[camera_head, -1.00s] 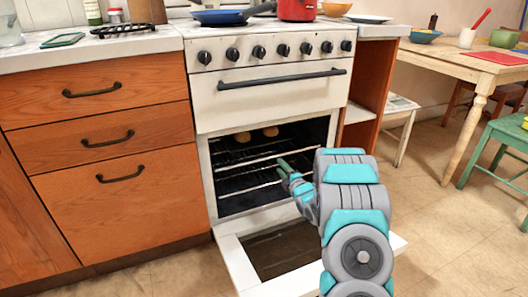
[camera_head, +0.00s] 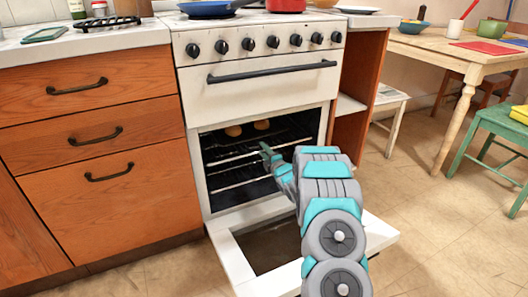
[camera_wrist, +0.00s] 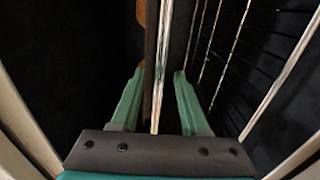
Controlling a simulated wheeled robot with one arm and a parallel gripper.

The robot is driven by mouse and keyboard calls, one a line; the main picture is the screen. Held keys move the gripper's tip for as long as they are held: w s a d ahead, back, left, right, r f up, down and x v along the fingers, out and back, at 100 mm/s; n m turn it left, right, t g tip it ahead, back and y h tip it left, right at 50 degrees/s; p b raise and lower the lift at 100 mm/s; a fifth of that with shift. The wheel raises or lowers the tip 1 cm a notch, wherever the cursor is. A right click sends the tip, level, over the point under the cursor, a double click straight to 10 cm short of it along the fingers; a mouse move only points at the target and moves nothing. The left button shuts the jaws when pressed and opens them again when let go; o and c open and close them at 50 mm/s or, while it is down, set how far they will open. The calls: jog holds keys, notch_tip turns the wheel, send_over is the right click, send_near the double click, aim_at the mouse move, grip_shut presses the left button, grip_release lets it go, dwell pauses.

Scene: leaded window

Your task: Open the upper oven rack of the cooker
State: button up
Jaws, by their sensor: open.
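The cooker (camera_head: 262,95) is white, and its oven door (camera_head: 360,248) is folded down open. The upper oven rack (camera_head: 226,161) is a wire rack inside the cavity, with two round buns (camera_head: 262,124) on it. My gripper (camera_head: 266,152) is at the oven opening by the rack's front; the arm hides part of the cavity. In the wrist view my gripper (camera_wrist: 157,85) is open, its green fingers on either side of a bright bar of the upper oven rack (camera_wrist: 163,55). A gap shows between the bar and each finger; contact is not visible.
A lower rack (camera_head: 232,184) sits below in the oven. The long black handle (camera_head: 270,72) is on the closed panel above the opening. Orange drawers (camera_head: 95,130) stand to the left.

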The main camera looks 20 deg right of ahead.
grip_shut()
dwell(0.3)
dwell(1.1)
